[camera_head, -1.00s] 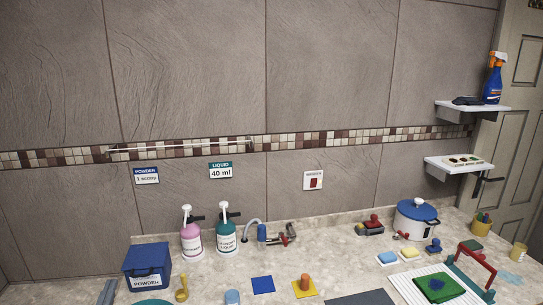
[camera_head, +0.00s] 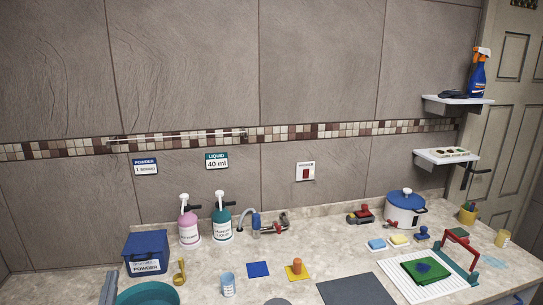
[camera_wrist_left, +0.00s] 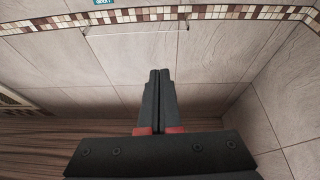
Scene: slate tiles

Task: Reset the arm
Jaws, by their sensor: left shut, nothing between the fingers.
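My left gripper (camera_wrist_left: 158,88) shows in the left wrist view. Its two dark fingers are together, with nothing between them. They stand clear of any object, in front of the tiled wall (camera_wrist_left: 225,65). In the head view I cannot make out the left gripper with certainty. My right gripper is in neither view.
A worktop (camera_head: 205,265) runs along the wall. It holds a blue powder box (camera_head: 146,253), a pink pump bottle (camera_head: 189,229), a teal pump bottle (camera_head: 221,225), a teal basin (camera_head: 148,296) and a white pot (camera_head: 404,212). Two shelves (camera_head: 457,104) hang at right.

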